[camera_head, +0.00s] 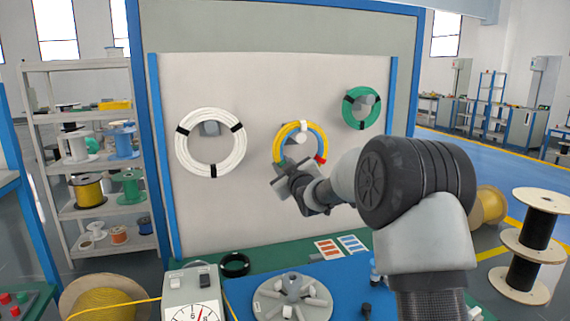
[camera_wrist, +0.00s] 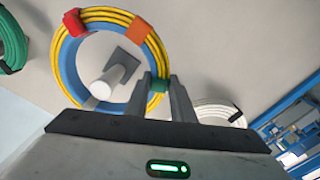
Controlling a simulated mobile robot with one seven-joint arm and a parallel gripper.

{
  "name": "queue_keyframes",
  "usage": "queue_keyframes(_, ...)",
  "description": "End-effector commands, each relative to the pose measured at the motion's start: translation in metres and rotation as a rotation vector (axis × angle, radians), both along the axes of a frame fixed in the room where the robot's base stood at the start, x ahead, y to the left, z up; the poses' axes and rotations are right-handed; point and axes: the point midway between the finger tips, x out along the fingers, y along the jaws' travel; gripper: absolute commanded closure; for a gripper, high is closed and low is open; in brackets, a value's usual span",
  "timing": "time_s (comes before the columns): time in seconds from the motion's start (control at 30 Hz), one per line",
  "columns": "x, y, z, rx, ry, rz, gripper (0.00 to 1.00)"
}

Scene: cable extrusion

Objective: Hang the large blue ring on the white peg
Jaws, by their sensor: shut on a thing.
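The ring is a coil with blue (camera_wrist: 72,72) on its inner side and yellow strands outside, with red, orange and green bands. In the head view the ring (camera_head: 281,141) stands upright in front of the pale board. My gripper (camera_wrist: 164,86) is shut on it at the green band, at the ring's lower right in the wrist view; in the head view my gripper (camera_head: 289,172) is at its lower edge. A white peg (camera_wrist: 110,81) on a grey plate shows inside the ring's opening, also in the head view (camera_head: 301,138). I cannot tell whether the ring is around the peg.
A white coil (camera_head: 183,155) hangs on the board to the left and a green coil (camera_head: 348,112) at the upper right. Below are a blue bench mat (camera_head: 345,285), a grey hub fixture (camera_head: 265,305) and a dial box (camera_head: 193,285). A spool shelf (camera_head: 45,67) stands at left.

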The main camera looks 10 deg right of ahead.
Motion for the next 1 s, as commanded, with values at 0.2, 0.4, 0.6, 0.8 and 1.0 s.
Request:
queue_keyframes(0.2, 0.018, 0.004, 0.004, -0.001, -0.004, 0.001, 1.0)
queue_keyframes(0.4, 0.033, 0.007, 0.005, 0.0, -0.004, 0.001, 1.0)
queue_keyframes(0.6, 0.048, 0.01, 0.004, 0.0, -0.003, 0.001, 1.0)
queue_keyframes(0.8, 0.048, 0.01, -0.008, -0.001, -0.006, 0.001, 1.0)
queue_keyframes(1.0, 0.048, 0.01, -0.009, -0.001, -0.006, 0.001, 1.0)
